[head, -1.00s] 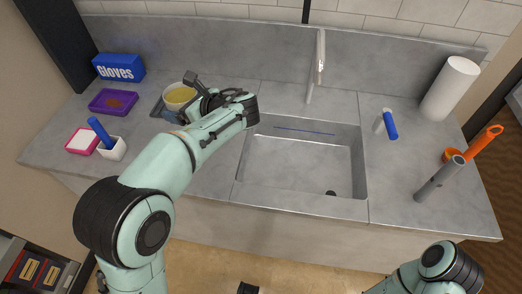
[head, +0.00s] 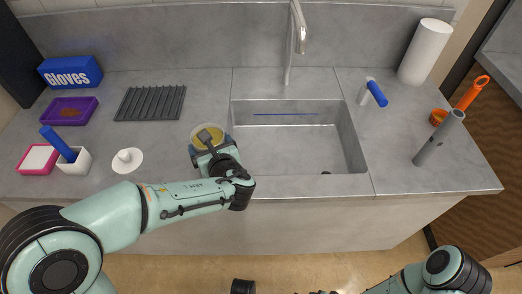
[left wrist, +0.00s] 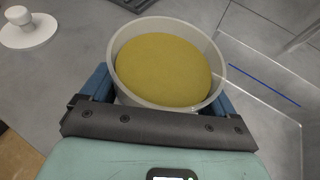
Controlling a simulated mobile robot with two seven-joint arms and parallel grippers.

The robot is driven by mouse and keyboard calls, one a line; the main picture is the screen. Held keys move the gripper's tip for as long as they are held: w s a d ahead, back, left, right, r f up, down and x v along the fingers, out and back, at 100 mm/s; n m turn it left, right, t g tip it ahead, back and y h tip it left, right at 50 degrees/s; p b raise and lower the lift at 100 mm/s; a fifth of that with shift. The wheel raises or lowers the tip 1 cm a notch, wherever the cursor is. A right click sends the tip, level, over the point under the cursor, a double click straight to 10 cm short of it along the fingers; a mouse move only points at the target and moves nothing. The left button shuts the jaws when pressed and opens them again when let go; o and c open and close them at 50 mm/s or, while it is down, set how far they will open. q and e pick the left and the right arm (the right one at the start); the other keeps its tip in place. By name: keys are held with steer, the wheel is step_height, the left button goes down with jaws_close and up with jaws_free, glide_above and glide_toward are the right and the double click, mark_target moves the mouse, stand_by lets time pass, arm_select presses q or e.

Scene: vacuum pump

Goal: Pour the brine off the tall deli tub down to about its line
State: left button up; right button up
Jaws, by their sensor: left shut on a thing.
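The deli tub (head: 203,132) is a pale, round, open tub with yellow brine in it. In the left wrist view the brine (left wrist: 165,70) fills it to a little below the rim (left wrist: 213,55), and the tub looks about upright. My left gripper (head: 212,150) is shut on the tub, its blue fingers on either side. The tub is just left of the sink's left edge; whether it touches the counter I cannot tell. The tub's line is not visible. The sink (head: 290,148) is empty.
A black ribbed mat (head: 150,103) lies bare on the counter. A white knobbed disc (head: 127,161) sits left of the tub. The tap (head: 298,40) stands behind the sink. A grey tube (head: 438,138) and an orange tool (head: 468,97) are at right.

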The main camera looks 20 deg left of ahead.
arm_select(q)
steer(key=shift+d, duration=0.15)
steer(key=shift+w+d+f+m+y+p, duration=0.3)
steer(key=shift+d+m+y+p, duration=0.2)
steer(key=shift+m, duration=0.2)
arm_select(e)
steer(key=shift+s+a+r, duration=0.35)
steer(key=shift+s+r, duration=0.2)
steer(key=shift+s, duration=0.2)
arm_select(q)
steer(key=shift+w+d+r+m+g+y+p, duration=0.35)
steer(key=shift+d+m+y+p, duration=0.1)
steer(key=shift+m+p, duration=0.3)
arm_select(e)
steer(key=shift+s+a+r+g+y, duration=0.15)
steer(key=shift+s+a+r+g, duration=0.15)
steer(key=shift+s+r, duration=0.25)
steer(key=shift+s+a+r+g+y, duration=0.2)
steer(key=shift+s+r+g, duration=0.15)
steer(key=shift+s, duration=0.25)
arm_select(q)
steer(key=shift+w+d+f+m+y, duration=0.25)
steer(key=shift+d+f+m+y, duration=0.1)
steer(key=shift+d+m+y, duration=0.15)
arm_select(e)
steer(key=shift+w+d+f, duration=0.1)
steer(key=shift+w+f, duration=0.05)
steer(key=shift+w, duration=0.05)
stand_by(1.8)
